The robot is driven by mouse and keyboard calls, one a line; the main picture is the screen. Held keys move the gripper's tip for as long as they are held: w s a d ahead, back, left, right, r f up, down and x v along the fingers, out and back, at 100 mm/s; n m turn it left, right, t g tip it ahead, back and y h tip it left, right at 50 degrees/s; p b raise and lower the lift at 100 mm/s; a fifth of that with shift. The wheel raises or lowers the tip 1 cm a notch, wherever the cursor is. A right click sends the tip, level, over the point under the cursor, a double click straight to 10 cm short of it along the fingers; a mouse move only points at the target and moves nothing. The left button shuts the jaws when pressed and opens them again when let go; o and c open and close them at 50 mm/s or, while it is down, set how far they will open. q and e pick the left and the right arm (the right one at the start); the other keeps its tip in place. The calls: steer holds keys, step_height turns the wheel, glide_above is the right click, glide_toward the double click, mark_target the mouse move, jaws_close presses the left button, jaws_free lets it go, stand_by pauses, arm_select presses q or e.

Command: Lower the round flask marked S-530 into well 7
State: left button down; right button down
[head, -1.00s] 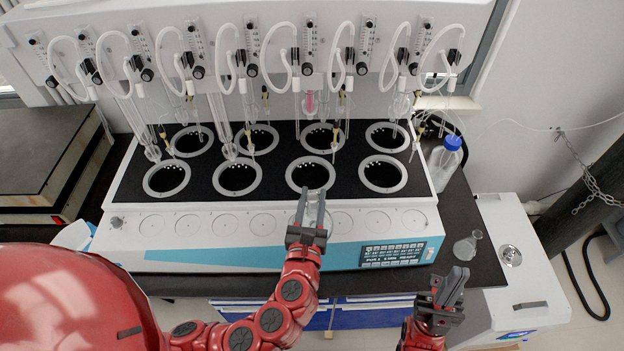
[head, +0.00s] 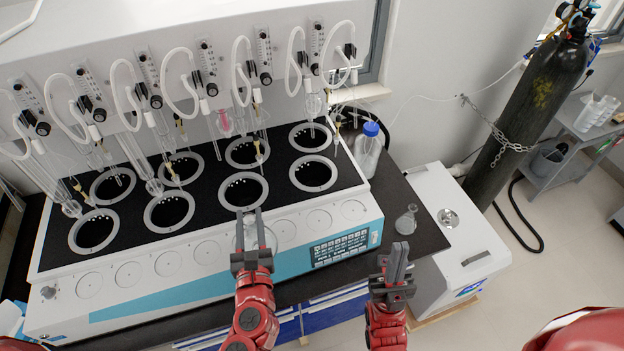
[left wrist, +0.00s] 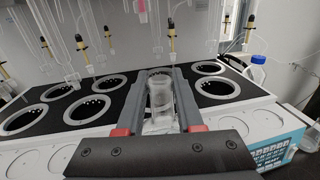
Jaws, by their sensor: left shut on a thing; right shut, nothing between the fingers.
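My left gripper (head: 250,238) is shut on a clear glass flask (left wrist: 160,98). In the left wrist view its neck stands upright between the two fingers; its lower part is blurred and partly hidden, and I cannot read a marking. In the head view the gripper is at the front edge of the distiller's black top, just in front of the third front-row well (head: 243,191) from the left. The flask appears outside that well's ring. I can read no well numbers, so I cannot tell which is well 7. My right gripper (head: 394,262) is shut and empty, right of the distiller.
The distiller (head: 200,255) has two rows of ringed open wells, with glass tubes and white hoses hanging over the back. A blue-capped bottle (head: 367,148) and a small flask (head: 406,222) stand on the bench to the right. A chained gas cylinder (head: 525,115) stands farther right.

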stand_by(0.3)
arm_select(q)
steer(key=shift+r+p, duration=1.6)
steer(key=shift+p, duration=0.05)
steer(key=shift+f, duration=0.1)
